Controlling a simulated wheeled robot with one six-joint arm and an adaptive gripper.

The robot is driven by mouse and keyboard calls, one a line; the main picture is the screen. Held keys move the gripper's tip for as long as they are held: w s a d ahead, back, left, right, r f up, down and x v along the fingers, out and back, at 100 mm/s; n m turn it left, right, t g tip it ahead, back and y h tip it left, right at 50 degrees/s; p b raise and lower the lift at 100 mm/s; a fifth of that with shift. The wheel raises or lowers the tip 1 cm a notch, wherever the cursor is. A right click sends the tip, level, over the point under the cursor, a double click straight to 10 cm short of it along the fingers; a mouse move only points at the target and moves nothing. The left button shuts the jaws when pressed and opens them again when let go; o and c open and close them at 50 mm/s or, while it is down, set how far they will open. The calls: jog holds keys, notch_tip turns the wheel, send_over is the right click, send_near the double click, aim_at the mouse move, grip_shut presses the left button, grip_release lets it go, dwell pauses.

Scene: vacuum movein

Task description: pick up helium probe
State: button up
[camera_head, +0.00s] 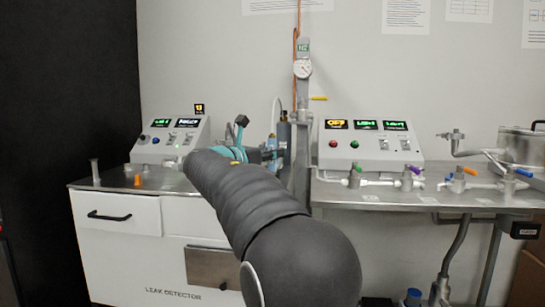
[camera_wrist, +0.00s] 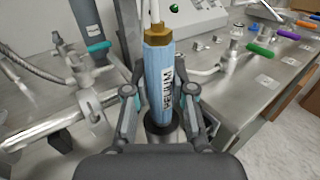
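The helium probe (camera_wrist: 157,75) is a light blue cylinder with a brass top and a "HELIUM" label, upright in the wrist view. White tubing rises from its top. Its lower end sits in a dark round holder (camera_wrist: 165,128). My gripper (camera_wrist: 160,93) has one finger on each side of the probe, with narrow gaps seeming to show between fingers and probe. In the head view my gripper (camera_head: 274,153) is at the bench's back right, and the probe (camera_head: 272,141) shows only as a small blue piece beside it. My arm hides much of that area.
A leak detector cabinet (camera_head: 118,213) with a control box (camera_head: 172,140) stands left. On the right, a metal table (camera_head: 400,195) carries another control box (camera_head: 368,140), valves with coloured handles and a steel vessel (camera_head: 522,146). Metal piping (camera_wrist: 60,122) lies left of the gripper in the wrist view.

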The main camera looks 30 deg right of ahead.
aim_at(269, 137)
jog(key=shift+r, duration=0.15)
grip_shut()
jog(key=shift+r, duration=0.7)
notch_tip(269, 137, up, 2)
jog(key=shift+r+p, duration=0.25)
jog(key=shift+p, duration=0.25)
jog(key=s+d+r, duration=0.3)
jog(key=s+r, duration=0.3)
jog(key=s, duration=0.5)
jog(key=shift+d+r, duration=0.25)
jog(key=shift+r, duration=0.15)
jog(key=shift+s+d, duration=0.1)
jog(key=shift+s, duration=0.05)
